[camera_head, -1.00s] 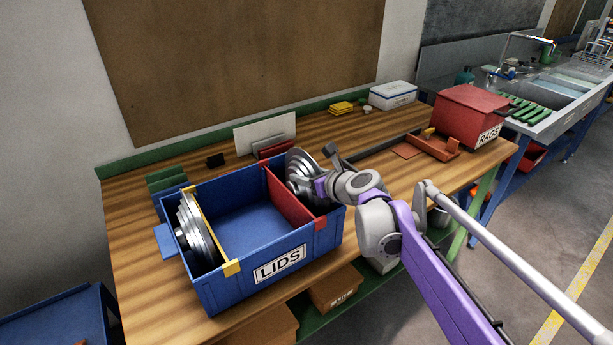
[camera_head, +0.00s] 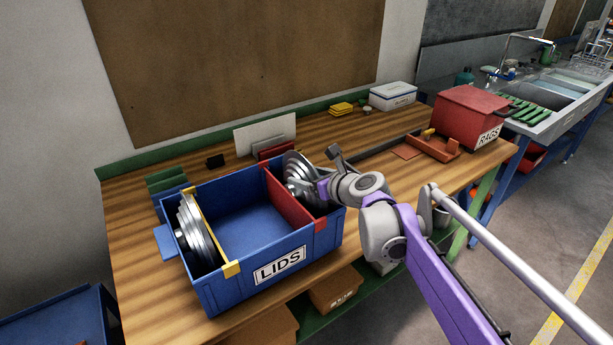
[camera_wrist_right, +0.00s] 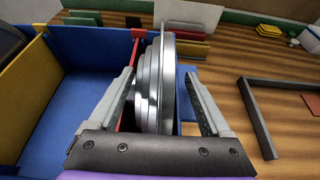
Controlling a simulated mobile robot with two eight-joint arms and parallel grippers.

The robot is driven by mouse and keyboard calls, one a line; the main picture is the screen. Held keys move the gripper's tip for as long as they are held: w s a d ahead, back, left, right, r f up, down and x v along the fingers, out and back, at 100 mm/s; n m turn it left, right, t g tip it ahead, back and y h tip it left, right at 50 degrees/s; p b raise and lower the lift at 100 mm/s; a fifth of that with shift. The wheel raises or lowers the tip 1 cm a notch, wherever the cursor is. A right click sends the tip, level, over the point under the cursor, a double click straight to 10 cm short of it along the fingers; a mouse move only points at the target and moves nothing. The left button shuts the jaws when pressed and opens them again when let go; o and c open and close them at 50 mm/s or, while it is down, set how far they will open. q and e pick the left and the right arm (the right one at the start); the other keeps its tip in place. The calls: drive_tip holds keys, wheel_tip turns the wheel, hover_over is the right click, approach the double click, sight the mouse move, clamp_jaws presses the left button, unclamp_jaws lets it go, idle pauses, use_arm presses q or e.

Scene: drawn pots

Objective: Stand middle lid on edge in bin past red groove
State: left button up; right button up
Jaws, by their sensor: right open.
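The blue bin marked LIDS (camera_head: 222,287) stands on the bench, with a yellow divider (camera_head: 211,228) at left and a red divider (camera_head: 288,198) at right. Round metal lids (camera_head: 297,170) of several sizes stand on edge, close together, in the right compartment past the red divider. Which one is the middle lid I cannot tell. My right gripper (camera_head: 322,188) is at these lids. In the right wrist view its open fingers (camera_wrist_right: 160,78) are on either side of the lids (camera_wrist_right: 167,75), with a gap on the right. The lower lid edges are hidden. My left gripper is out of view.
More metal lids (camera_head: 197,232) stand left of the yellow divider. The bin's middle compartment (camera_head: 247,230) is empty. A dark rail (camera_head: 385,146), an orange tray (camera_head: 433,146) and a red RAGS box (camera_head: 467,113) are to the right.

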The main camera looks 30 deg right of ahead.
drive_tip(key=a+v, duration=0.1)
drive_tip(key=v, duration=1)
drive_tip(key=shift+d+p, duration=0.3)
drive_tip(key=shift+d, duration=0.1)
